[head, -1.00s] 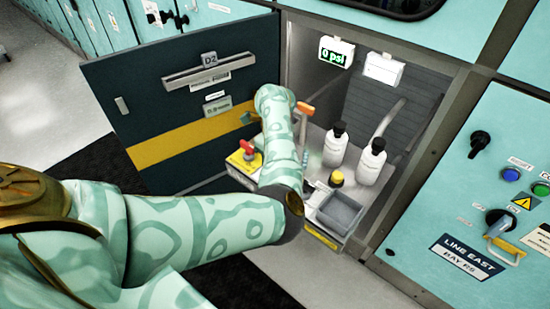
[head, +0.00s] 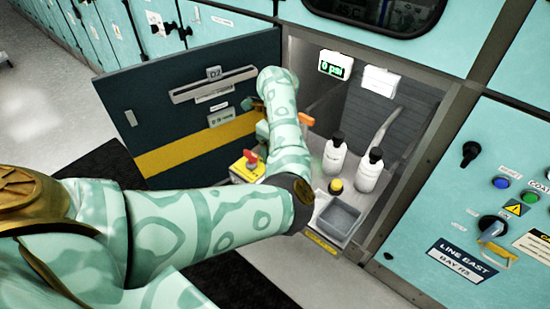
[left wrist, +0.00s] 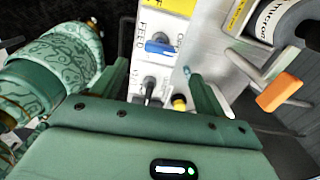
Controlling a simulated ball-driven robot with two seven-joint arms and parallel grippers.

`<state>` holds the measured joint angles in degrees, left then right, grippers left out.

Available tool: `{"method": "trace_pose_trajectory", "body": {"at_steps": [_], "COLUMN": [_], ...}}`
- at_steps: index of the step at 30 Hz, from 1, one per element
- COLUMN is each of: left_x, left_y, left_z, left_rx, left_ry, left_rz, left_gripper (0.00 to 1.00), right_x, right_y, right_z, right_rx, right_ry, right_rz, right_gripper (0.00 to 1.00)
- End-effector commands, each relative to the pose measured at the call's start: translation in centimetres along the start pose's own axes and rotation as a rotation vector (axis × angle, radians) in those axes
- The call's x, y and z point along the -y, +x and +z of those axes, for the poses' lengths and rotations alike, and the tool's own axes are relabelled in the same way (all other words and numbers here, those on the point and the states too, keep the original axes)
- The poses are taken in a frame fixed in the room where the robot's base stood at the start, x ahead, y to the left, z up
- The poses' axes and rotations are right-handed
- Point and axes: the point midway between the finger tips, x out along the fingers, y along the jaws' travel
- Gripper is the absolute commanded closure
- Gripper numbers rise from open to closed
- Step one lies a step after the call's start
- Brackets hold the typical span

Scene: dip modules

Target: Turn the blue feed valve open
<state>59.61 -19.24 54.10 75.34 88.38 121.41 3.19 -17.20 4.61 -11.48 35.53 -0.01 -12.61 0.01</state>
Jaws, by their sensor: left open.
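The blue feed valve handle (left wrist: 162,47) shows in the left wrist view on a white panel with a FEED label. It lies roughly crosswise in that picture. My left gripper (left wrist: 157,72) is open, with its two green fingers apart on either side of the panel strip. The handle is beyond the fingertips, between their lines, and nothing is held. In the head view my left forearm hides the blue valve and most of the gripper. My right gripper is in neither view.
An orange handle (left wrist: 280,92) is right of the fingers; it also shows in the head view (head: 306,118). Two white bottles (head: 335,157) (head: 369,173), a yellow button (head: 335,186) and a grey tray (head: 339,217) are close by. A display (head: 335,65) reads 0 psi. The dark door (head: 150,115) stands open.

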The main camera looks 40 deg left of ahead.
Motion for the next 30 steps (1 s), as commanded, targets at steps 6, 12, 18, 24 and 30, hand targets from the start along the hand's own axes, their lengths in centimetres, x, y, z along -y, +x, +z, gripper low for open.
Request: {"method": "trace_pose_trajectory", "body": {"at_steps": [6, 12, 18, 24, 30], "left_x": [0.1, 0.0, 0.0, 0.0, 0.0], "left_y": [-5.8, -7.8, -8.0, -7.9, -7.9], "left_z": [0.0, 0.0, 0.0, 0.0, 0.0], "left_rx": [0.0, -0.001, -0.001, -0.001, -0.001], "left_ry": [0.0, 0.001, 0.0, 0.0, 0.0], "left_rz": [-0.004, -0.001, 0.001, 0.001, 0.001], "left_gripper": [0.27, 0.27, 0.27, 0.27, 0.27], "right_x": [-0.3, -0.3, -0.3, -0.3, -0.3], "right_y": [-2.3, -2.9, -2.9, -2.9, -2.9], "right_z": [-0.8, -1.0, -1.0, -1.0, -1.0], "right_rx": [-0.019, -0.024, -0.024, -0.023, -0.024], "right_ry": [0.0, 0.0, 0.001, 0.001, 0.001], "right_rz": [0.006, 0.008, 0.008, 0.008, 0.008], "right_gripper": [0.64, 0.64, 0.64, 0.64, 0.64]}}
